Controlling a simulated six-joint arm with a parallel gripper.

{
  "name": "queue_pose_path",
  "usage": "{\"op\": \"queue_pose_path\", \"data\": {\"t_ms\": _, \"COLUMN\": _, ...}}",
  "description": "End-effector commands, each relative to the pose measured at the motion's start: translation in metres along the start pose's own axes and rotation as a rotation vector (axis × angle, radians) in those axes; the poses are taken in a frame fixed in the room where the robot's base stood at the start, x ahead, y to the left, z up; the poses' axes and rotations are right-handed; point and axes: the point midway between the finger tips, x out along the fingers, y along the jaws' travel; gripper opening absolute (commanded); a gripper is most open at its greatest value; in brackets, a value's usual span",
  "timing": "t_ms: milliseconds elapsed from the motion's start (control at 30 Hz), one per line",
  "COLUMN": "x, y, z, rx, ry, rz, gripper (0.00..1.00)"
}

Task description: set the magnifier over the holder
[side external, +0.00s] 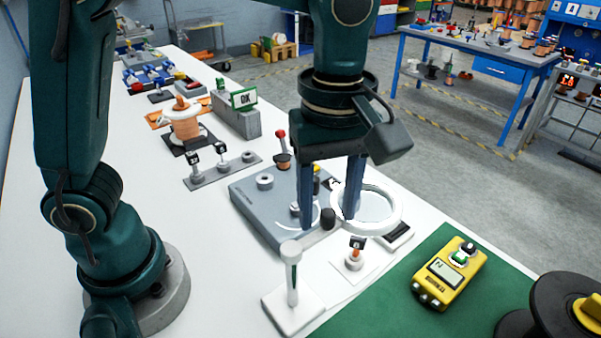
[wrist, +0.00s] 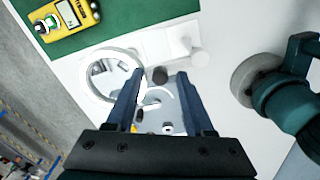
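The magnifier (side external: 395,217) is a white ring with a clear lens and a short dark handle end (side external: 328,218). In the wrist view, the ring (wrist: 88,83) is left of the fingers, and the dark end (wrist: 158,75) shows between the tips with gaps on both sides.
A grey block (side external: 262,212) with small fittings lies under my gripper. A small orange-and-white spool (side external: 354,259) sits on a white plate between the post and the ring. A yellow meter (side external: 448,275) lies on the green mat (side external: 385,305). A black reel (side external: 550,310) is at bottom right.

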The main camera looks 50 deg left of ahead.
Motion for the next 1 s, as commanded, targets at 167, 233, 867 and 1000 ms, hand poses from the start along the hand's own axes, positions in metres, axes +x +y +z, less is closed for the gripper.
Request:
{"op": "queue_pose_path", "data": {"t_ms": 167, "x": 0.0, "y": 0.0, "z": 0.0, "rx": 0.001, "ry": -0.001, "rz": -0.001, "gripper": 0.53}}
{"op": "queue_pose_path", "data": {"t_ms": 233, "x": -0.003, "y": 0.0, "z": 0.001, "rx": 0.002, "ry": -0.001, "rz": -0.001, "gripper": 0.53}}
{"op": "queue_pose_path", "data": {"t_ms": 867, "x": -0.051, "y": 0.0, "z": 0.0, "rx": 0.0, "ry": 0.0, "rz": -0.001, "gripper": 0.53}}
{"op": "queue_pose_path", "data": {"t_ms": 1000, "x": -0.051, "y": 0.0, "z": 0.0, "rx": 0.0, "ry": 0.0, "rz": -0.001, "gripper": 0.53}}
